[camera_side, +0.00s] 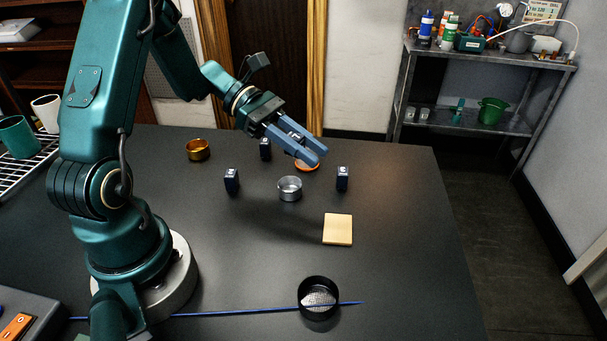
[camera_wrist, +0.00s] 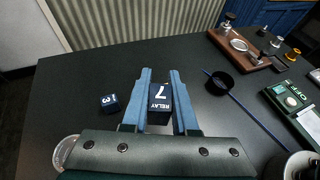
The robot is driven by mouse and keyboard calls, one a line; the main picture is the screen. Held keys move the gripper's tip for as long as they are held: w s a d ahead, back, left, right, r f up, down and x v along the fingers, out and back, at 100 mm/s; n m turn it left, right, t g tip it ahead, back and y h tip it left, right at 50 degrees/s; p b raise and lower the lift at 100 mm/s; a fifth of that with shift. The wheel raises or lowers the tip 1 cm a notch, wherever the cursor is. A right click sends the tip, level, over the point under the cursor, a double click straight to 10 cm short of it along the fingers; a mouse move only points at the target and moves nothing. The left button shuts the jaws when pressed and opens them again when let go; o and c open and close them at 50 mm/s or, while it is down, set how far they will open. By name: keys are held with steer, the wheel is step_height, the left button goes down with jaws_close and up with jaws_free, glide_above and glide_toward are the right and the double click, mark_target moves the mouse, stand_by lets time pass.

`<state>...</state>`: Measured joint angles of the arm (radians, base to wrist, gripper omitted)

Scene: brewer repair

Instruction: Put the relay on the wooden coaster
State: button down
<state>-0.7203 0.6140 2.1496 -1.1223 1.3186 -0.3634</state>
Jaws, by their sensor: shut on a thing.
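My gripper (camera_side: 305,155) is shut on a dark blue relay and holds it raised over the back of the table. The wooden coaster (camera_side: 338,229), a pale square, lies bare on the table, nearer the camera and to the right of my gripper. I cannot make it out in the wrist view.
Dark blocks (camera_side: 231,180) (camera_side: 342,178) (camera_side: 265,148) stand around a silver tin (camera_side: 290,189). An orange round thing (camera_side: 307,166) lies beneath my fingers. A brass cup (camera_side: 198,149) stands back left.

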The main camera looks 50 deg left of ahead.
glide_above(351, 233)
step_height(351, 233, down, 6)
steer(key=shift+d+f, duration=0.1)
steer(key=shift+f, duration=2.05)
steer(key=shift+f, duration=0.2)
steer(key=c, duration=0.7)
jaws_free()
steer(key=shift+r, duration=0.1)
